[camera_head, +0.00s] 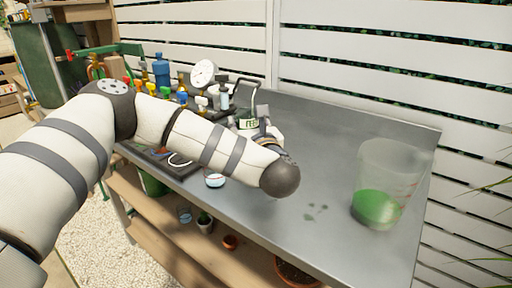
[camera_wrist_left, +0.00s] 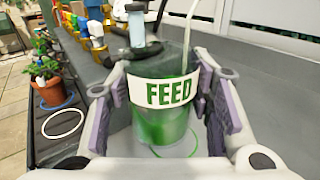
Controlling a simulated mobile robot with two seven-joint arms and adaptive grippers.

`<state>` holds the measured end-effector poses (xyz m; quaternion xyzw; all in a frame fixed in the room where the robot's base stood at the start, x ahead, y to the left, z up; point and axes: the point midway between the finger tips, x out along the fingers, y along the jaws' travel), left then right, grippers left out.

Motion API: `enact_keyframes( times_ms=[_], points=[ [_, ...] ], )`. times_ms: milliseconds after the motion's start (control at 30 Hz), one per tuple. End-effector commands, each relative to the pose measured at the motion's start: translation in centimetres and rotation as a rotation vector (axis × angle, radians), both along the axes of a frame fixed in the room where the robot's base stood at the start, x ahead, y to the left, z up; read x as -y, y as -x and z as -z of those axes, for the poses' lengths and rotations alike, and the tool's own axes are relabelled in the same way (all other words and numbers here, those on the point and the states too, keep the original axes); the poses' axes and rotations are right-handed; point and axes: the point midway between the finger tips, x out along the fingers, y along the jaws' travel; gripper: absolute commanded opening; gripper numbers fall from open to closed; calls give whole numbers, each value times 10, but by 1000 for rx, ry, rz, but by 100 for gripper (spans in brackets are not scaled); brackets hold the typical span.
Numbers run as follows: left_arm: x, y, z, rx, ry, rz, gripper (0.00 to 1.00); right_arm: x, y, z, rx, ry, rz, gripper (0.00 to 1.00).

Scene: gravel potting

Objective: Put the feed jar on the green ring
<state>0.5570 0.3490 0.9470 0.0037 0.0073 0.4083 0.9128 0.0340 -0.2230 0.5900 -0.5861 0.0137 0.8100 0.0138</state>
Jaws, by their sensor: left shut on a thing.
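The feed jar (camera_wrist_left: 165,118) is a clear jar with green contents and a white label reading FEED. It stands upright between the pads of my left gripper (camera_wrist_left: 160,122), which is shut on it. In the head view the jar's label (camera_head: 250,124) shows just beyond my left wrist, and the gripper (camera_head: 262,132) is partly hidden by my arm. A thin green ring (camera_wrist_left: 185,152) shows in part on the grey bench around and below the jar's base. I cannot tell whether the jar touches the bench. My right gripper is not in view.
A large clear beaker with green contents (camera_head: 378,207) stands at the bench's right. Several bottles, including a blue one (camera_head: 161,70), and a white dial (camera_head: 203,73) crowd the back left. A white ring (camera_wrist_left: 63,123) lies left of the jar. Bare bench lies between gripper and beaker.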

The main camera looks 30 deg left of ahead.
Motion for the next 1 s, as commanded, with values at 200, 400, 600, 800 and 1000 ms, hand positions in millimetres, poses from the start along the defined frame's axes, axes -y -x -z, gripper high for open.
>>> enact_keyframes(
  times_ms=[200, 400, 600, 800, 1000],
  points=[
    [-12, -29, 32, 12, -1, 1, 11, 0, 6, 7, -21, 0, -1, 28],
    [-18, -41, 47, 14, -1, 1, 11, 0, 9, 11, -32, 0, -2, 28],
    [-17, -40, 75, 15, 0, 2, 11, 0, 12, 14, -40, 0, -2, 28],
    [-17, -40, 73, 17, 0, 2, 11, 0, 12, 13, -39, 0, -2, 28],
    [-17, -40, 76, 16, 1, 3, 67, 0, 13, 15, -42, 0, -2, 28]
  ],
)
